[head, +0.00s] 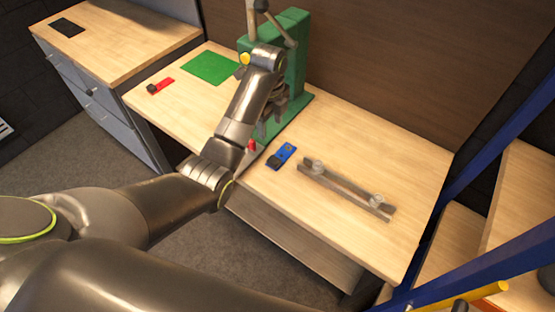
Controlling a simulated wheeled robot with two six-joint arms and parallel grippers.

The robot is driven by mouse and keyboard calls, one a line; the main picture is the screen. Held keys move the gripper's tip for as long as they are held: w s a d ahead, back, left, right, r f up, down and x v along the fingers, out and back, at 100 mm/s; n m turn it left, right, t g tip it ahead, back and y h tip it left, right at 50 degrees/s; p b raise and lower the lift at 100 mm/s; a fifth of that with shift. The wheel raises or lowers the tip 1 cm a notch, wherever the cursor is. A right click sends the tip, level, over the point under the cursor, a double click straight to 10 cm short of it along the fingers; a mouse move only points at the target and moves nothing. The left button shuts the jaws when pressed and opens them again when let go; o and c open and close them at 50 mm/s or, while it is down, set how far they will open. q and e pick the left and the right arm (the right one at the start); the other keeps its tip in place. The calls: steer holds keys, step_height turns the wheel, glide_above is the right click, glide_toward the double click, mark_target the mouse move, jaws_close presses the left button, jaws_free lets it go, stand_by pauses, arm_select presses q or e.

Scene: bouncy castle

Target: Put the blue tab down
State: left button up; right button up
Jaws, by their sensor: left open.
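The blue tab (288,151), with a dark block at one end, lies on the wooden workbench (345,235), near its front edge. My left arm comes in from the left and bends up over the bench. My left gripper (273,120) is open in front of the green press (297,75), up and left of the blue tab and apart from it. The fingers partly blend with the press behind them. My right gripper is not in view.
A metal rail (345,188) with two clear round pieces lies right of the blue tab. A red tab (166,83) and a green mat (211,68) lie at the back left. A small red knob (252,146) shows beside my arm.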

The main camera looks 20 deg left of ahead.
arm_select(q)
steer(key=b, duration=0.4)
glide_above(274, 160)
step_height(274, 160, down, 5)
steer(key=f, duration=0.1)
steer(key=f+p, duration=0.1)
steer(key=f, duration=0.1)
steer(key=f+p, duration=0.1)
steer(key=f, duration=0.1)
steer(key=shift+s+a+f, duration=0.15)
steer(key=shift+a+f, duration=0.05)
steer(key=shift+a, duration=0.15)
steer(key=shift+f, duration=0.75)
steer(key=shift+w+d+f+p, duration=0.15)
steer(key=shift+f+p, duration=0.1)
steer(key=shift+f, duration=0.95)
steer(key=shift+w+d+f+p, duration=0.15)
steer(key=shift+f+p, duration=0.1)
steer(key=shift+f, duration=0.95)
steer(key=shift+s, duration=0.1)
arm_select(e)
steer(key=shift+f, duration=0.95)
arm_select(q)
steer(key=shift+c, duration=0.4)
steer(key=c, duration=1)
steer(key=shift+c, duration=0.4)
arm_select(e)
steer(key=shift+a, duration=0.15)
arm_select(q)
steer(key=shift+r, duration=0.1)
